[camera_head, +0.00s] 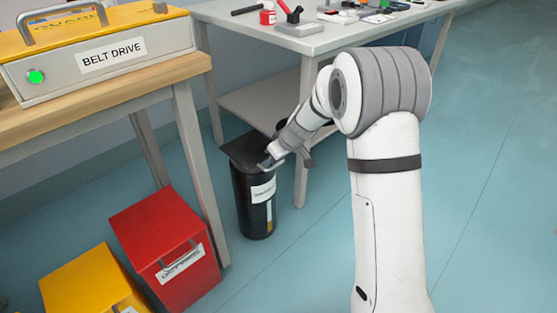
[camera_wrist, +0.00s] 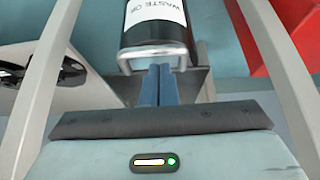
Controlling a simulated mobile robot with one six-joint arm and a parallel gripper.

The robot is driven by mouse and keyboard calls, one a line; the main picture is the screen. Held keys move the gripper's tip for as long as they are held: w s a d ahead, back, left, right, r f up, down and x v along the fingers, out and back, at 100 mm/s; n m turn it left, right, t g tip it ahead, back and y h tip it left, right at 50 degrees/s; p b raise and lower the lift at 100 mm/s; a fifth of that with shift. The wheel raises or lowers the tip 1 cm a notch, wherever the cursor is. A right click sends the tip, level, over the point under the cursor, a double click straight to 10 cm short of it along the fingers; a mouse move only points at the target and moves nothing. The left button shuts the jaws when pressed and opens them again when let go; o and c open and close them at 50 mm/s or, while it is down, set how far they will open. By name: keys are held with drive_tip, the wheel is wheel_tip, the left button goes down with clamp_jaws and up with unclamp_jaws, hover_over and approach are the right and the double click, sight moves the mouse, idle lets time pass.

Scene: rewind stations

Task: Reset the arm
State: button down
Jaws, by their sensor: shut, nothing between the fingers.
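My arm (camera_head: 385,190) is bent over and reaches down to the left. My gripper (camera_head: 268,163) is at the top of a black waste bin (camera_head: 254,205) that stands on the floor between two tables. In the wrist view the two blue-grey fingers (camera_wrist: 158,80) are together with nothing between them. Their tips are right by the metal handle (camera_wrist: 128,57) of the bin, whose white label reads "WASTE O…" (camera_wrist: 158,12). I cannot tell whether the fingers touch the handle.
A wooden-topped bench (camera_head: 130,88) with a "BELT DRIVE" box (camera_head: 150,48) stands at left. A red bin (camera_head: 165,235) and a yellow bin (camera_head: 85,283) are on the floor below. A grey table (camera_head: 325,38) with small parts is behind. The floor at right is clear.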

drive_tip(key=s+d+b, duration=0.1)
drive_tip(key=s+d, duration=0.6)
drive_tip(key=s+d+r+m+h+p, duration=0.1)
drive_tip(key=s+d+r+m+p, duration=0.2)
drive_tip(key=s+r+p, duration=0.6)
drive_tip(key=s+d+r+m+g+h+p, duration=0.1)
drive_tip(key=s+d+r+m+p, duration=0.2)
drive_tip(key=s+r+p, duration=0.6)
drive_tip(key=s+d+r+m+h+p, duration=0.2)
drive_tip(key=s+r+p, duration=0.8)
drive_tip(key=r+p, duration=1.1)
wheel_tip(320, 180, up, 13)
drive_tip(key=shift+d+r+m+g, duration=0.1)
drive_tip(key=shift+d+m+g, duration=0.35)
drive_tip(key=shift+d, duration=0.2)
